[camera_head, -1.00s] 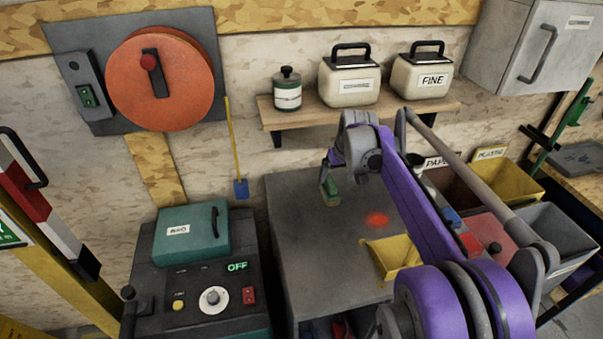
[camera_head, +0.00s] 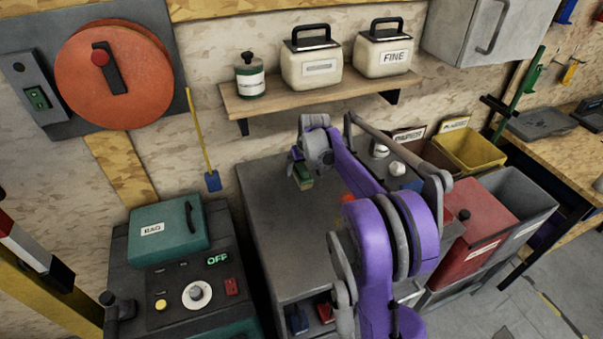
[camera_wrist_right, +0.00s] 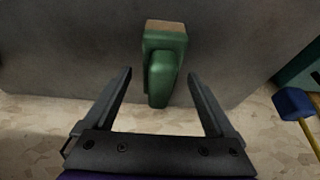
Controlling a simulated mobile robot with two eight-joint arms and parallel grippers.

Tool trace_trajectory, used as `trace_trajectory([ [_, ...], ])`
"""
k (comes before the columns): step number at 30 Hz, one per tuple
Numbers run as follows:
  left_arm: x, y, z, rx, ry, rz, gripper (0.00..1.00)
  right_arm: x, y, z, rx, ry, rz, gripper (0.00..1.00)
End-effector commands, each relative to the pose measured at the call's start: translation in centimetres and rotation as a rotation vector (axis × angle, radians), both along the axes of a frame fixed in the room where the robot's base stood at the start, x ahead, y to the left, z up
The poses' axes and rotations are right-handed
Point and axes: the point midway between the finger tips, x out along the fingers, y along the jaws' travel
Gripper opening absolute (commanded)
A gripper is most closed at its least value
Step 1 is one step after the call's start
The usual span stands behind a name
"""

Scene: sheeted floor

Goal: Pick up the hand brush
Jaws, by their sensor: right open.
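The hand brush (camera_head: 303,178) is green with a tan bristle side and is at the back left of the grey cabinet top (camera_head: 270,220). In the right wrist view the brush (camera_wrist_right: 162,62) is in the upper middle, its green handle pointing down the picture between my fingers. My right gripper (camera_head: 297,156) is open and empty, just above the brush in the head view. In the wrist view its two fingertips (camera_wrist_right: 159,76) stand apart on either side of the handle; I cannot tell whether they are level with it. My left gripper is not in view.
A wooden shelf (camera_head: 320,98) with a bottle and two jugs is on the wall behind. A teal case (camera_head: 168,232) sits on the machine to the left. A blue-headed yellow tool (camera_head: 212,181) is at the wall. Red (camera_head: 465,240) and yellow (camera_head: 468,150) bins stand right.

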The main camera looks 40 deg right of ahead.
Motion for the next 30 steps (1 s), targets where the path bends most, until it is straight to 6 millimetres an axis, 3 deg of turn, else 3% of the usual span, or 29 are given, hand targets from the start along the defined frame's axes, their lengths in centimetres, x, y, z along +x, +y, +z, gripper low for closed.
trace_trajectory([
  [8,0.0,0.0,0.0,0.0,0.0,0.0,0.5,0.17,-0.03,-0.45,0.0,0.0,0.0,0.9],
  [23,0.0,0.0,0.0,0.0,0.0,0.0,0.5,0.16,-0.03,-0.42,0.0,0.0,0.0,0.04],
  [24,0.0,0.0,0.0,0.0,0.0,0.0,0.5,0.16,-0.03,-0.42,0.0,0.0,0.0,0.0],
  [30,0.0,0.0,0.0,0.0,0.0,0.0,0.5,0.15,-0.03,-0.4,0.0,0.0,0.0,0.0],
])
